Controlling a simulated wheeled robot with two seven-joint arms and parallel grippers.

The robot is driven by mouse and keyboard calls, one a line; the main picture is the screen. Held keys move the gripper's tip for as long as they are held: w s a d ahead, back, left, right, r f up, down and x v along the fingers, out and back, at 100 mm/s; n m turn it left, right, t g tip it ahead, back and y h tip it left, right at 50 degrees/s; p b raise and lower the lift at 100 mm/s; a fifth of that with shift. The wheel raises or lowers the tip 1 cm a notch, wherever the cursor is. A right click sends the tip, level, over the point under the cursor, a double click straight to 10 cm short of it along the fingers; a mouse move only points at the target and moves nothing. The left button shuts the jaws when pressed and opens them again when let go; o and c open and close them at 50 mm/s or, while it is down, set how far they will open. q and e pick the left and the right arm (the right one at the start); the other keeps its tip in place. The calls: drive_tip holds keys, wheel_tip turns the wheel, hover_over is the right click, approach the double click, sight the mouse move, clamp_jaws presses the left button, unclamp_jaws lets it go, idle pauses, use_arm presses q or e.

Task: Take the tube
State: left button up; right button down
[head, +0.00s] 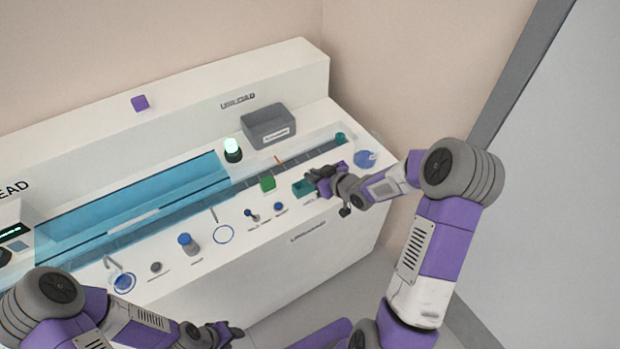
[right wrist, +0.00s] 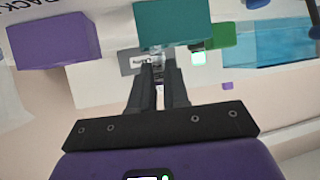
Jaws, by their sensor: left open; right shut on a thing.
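My right gripper (head: 318,178) is over the right part of the bench, beside a teal block (head: 302,188). In the right wrist view its fingers (right wrist: 158,72) are close together on a small grey-white thing (right wrist: 157,60) right by the teal block (right wrist: 172,22). The thing is mostly hidden, and I cannot tell whether it is the tube. A clear-sided track (head: 300,152) runs behind the gripper, with a small teal cylinder (head: 340,137) at its right end. My left gripper (head: 228,332) is open, low in front of the bench.
A green block (head: 267,183) stands left of the teal one. A purple block (right wrist: 53,40) is close to the right fingers. A grey box (head: 269,127) and a lit lamp (head: 233,149) stand behind the track.

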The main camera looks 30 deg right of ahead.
wheel_tip(320, 180, up, 5)
drive_tip(key=p, duration=0.4)
drive_tip(key=shift+f, duration=0.1)
idle(0.4)
